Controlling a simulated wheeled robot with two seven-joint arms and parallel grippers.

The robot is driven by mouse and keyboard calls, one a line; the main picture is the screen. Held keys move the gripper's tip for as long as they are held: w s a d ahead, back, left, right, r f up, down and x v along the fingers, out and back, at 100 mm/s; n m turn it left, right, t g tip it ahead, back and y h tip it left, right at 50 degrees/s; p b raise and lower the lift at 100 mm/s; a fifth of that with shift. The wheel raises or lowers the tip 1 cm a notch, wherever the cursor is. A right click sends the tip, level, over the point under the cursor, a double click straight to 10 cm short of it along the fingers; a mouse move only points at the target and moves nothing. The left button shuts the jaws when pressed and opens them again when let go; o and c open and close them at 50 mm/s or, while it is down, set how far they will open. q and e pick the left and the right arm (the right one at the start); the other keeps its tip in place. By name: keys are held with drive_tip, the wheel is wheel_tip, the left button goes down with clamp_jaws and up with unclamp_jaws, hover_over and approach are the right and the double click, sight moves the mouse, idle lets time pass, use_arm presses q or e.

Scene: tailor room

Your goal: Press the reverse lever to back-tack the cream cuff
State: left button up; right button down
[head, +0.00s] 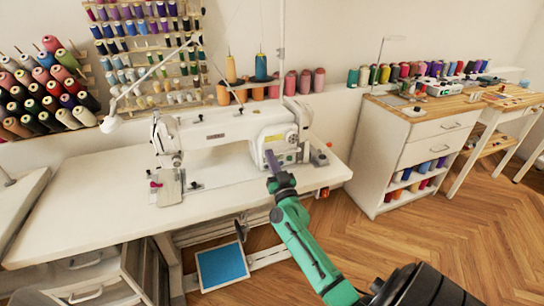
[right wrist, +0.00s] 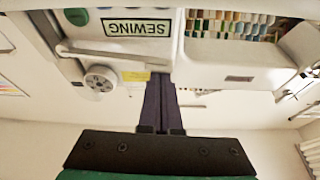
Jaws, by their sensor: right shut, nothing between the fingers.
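A white sewing machine (head: 225,128) stands on a white table. My right gripper (head: 270,153) is at the front of its right-hand pillar, fingers shut and empty. In the right wrist view, which is upside down, the shut dark fingertips (right wrist: 159,76) point at the machine's body. A long grey bar (right wrist: 112,52), which looks like the reverse lever, lies beside a round dial (right wrist: 100,79); its end is close to the fingertips, and I cannot tell if they touch. A beige piece (head: 171,187) sits under the needle head; I cannot tell if it is the cream cuff. My left gripper is not in view.
Thread cones (head: 45,88) and a spool rack (head: 150,50) are behind at the left. A wooden-topped cabinet (head: 425,125) stands to the right. A blue pedal (head: 222,265) is under the table. The table's left part (head: 80,190) is clear.

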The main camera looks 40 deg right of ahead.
drive_tip(key=shift+s+d+r+p, duration=0.1)
drive_tip(key=shift+s+r+p, duration=0.05)
drive_tip(key=shift+r+p, duration=0.95)
drive_tip(key=shift+s+r+p, duration=0.1)
drive_tip(key=shift+r+p, duration=0.9)
drive_tip(key=shift+p, duration=0.15)
drive_tip(key=b+v, duration=0.1)
drive_tip(key=v, duration=0.8)
drive_tip(key=shift+s+f, duration=0.2)
drive_tip(key=shift+s, duration=0.1)
